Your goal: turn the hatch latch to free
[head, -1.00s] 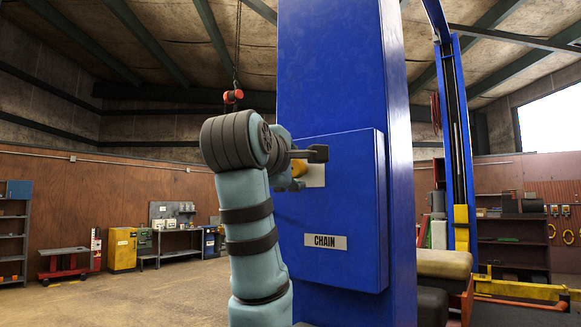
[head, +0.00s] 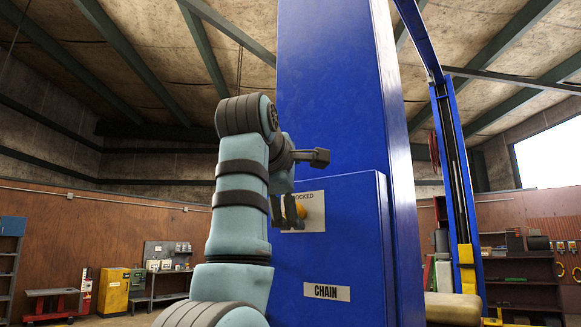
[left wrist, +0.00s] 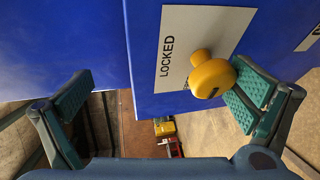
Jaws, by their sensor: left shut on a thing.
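The yellow latch knob (head: 302,210) stands out from a pale plate (head: 313,222) on the blue panel. In the left wrist view, the plate (left wrist: 180,50) reads LOCKED and the round knob (left wrist: 212,77) carries a dark mark. The exact contact is hard to see. My right gripper is not in view.
The tall blue column (head: 335,90) rises behind the panel. A CHAIN label (head: 326,291) sits low on the panel. A second blue post (head: 456,170) stands to the right. A yellow cabinet (head: 114,290) and workbench (head: 165,285) are far left, with open floor before them.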

